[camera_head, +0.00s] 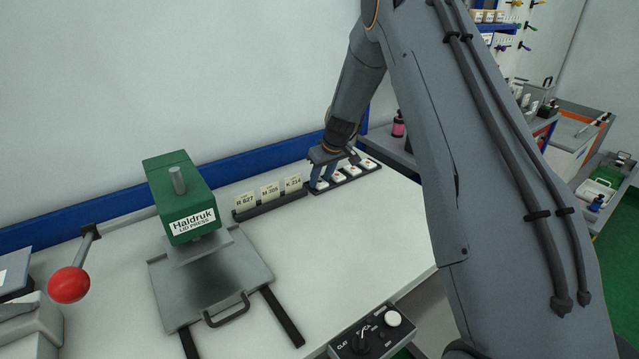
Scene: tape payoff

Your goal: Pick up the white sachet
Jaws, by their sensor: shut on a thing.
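Several small white sachets (352,171) with orange marks sit in a row in a low black tray (348,182) at the back of the white bench. My gripper (321,183) reaches down over the left end of this row. Its fingers are shut on the leftmost white sachet (320,185), which is mostly covered by the fingers. It is too small to tell whether that sachet is clear of the tray.
A green lid press (185,190) stands left of the row, with a red ball lever (69,285) further left. A black holder with label cards (270,191) is just left of the tray. A control box (372,335) is at the front edge. The middle bench is clear.

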